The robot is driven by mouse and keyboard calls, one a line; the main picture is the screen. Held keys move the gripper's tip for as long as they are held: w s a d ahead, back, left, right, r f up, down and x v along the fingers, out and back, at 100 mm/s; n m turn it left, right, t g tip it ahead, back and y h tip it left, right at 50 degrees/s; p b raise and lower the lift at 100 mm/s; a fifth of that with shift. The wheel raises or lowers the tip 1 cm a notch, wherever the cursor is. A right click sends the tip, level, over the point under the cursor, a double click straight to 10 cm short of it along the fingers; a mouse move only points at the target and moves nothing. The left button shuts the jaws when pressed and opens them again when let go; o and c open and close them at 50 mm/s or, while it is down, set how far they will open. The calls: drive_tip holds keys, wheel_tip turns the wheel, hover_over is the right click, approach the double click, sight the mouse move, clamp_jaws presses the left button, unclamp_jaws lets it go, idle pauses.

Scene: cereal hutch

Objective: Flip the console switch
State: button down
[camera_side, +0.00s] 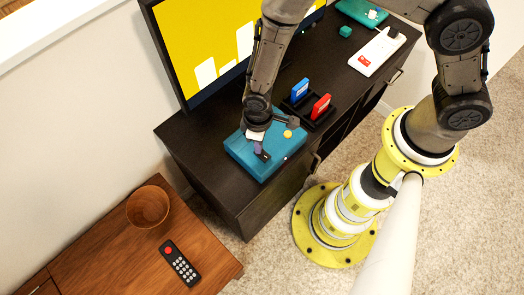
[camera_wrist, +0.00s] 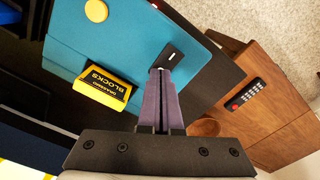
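The teal console (camera_side: 240,150) sits on the dark cabinet in front of the screen; it also fills the upper middle of the wrist view (camera_wrist: 130,40). Its black switch (camera_wrist: 173,52) is a small plate with a white mark, near one edge; it shows in the side view too (camera_side: 264,156). My gripper (camera_wrist: 160,72) has its purple fingers together, with nothing seen between them. Its tips are right at the near end of the switch and partly cover it. I cannot tell whether they touch it. In the side view my gripper (camera_side: 258,148) points down at the console.
A yellow cartridge (camera_wrist: 105,88) stands in the console, beside my fingers. A round yellow button (camera_side: 288,134) is on the console top. Blue (camera_side: 300,90) and red (camera_side: 321,106) cartridges stand in a black holder behind. A wooden table with a bowl (camera_side: 148,206) and remote (camera_side: 180,263) is at lower left.

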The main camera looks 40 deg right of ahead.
drive_tip(key=shift+f, duration=0.1)
drive_tip(key=shift+r, duration=3.55)
